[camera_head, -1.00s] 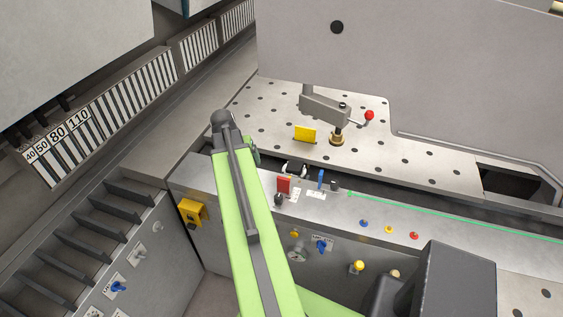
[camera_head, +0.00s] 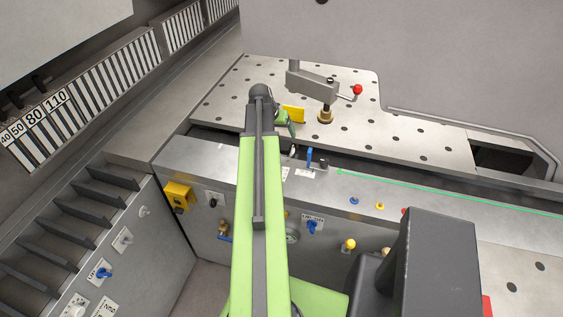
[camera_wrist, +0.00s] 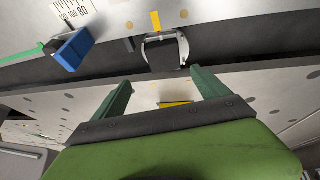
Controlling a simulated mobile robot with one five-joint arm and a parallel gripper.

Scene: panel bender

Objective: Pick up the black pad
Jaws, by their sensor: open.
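The black pad (camera_wrist: 163,57) shows in the wrist view, top centre, as a dark block within a silver U-shaped clamp, at a dark slot. My gripper (camera_wrist: 161,88) is open and empty. Its two green fingers point toward the pad, one on either side, and stay apart from it. In the head view, my gripper (camera_head: 287,127) is mostly hidden behind my arm, above the slot between the control ledge and the perforated table. The pad is not clearly visible there.
A blue lever (camera_wrist: 68,50) stands left of the clamp. A dark grey box (camera_head: 430,265) is at lower right.

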